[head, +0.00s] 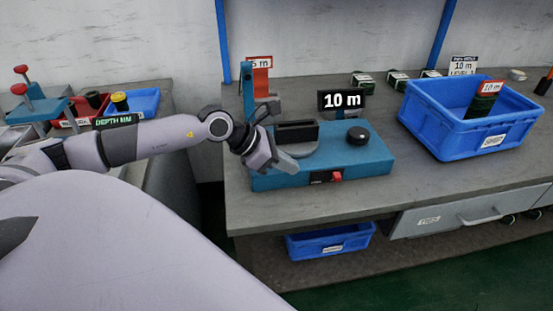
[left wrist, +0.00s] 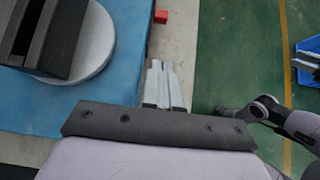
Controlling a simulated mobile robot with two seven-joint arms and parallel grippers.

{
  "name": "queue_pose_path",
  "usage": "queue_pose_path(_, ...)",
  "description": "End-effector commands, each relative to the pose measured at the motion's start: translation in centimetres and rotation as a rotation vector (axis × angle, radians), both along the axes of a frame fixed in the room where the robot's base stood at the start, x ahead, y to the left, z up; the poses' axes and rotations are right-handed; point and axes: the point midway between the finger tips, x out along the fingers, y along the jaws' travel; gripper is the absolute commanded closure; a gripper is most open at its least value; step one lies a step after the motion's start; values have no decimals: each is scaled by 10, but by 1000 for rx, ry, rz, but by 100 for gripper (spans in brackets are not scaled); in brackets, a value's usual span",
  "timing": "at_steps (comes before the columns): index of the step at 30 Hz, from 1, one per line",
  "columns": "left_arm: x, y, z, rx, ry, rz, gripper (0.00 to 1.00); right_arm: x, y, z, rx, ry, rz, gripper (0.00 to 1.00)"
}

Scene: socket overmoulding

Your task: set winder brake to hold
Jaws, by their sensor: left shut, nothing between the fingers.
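The winder (head: 362,160) is a teal box on the grey bench, with a "10 m" display (head: 341,100), a black knob (head: 357,135) and a black block on a round grey disc. A small red lever (head: 336,176), apparently the brake, is on its front face beside a black plate. It also shows in the left wrist view as a red block (left wrist: 161,16). My left gripper (head: 288,163) is shut and empty at the winder's front left, left of the red lever. In the left wrist view its fingers (left wrist: 164,85) are together, apart from the lever.
A blue bin (head: 455,135) stands right of the winder. A red-topped stand (head: 262,88) is behind its left end. A drawer (head: 445,217) and a blue tray (head: 330,243) are under the bench. Another bench on the left holds a red-handled teal fixture (head: 38,103).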

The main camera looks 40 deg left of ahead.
Motion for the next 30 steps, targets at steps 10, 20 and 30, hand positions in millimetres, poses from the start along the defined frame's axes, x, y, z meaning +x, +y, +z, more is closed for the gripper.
queue_pose_path(10, -16, 14, 18, 0, 1, -1, 100, 0, 0, -3, 0, -1, 0, 60)
queue_pose_path(20, -17, 14, 20, 0, 1, -1, 100, 0, 0, -2, 0, -1, -1, 60)
queue_pose_path(30, -17, 12, 19, -12, 4, 0, 100, 1, 0, -2, 0, -2, 0, 60)
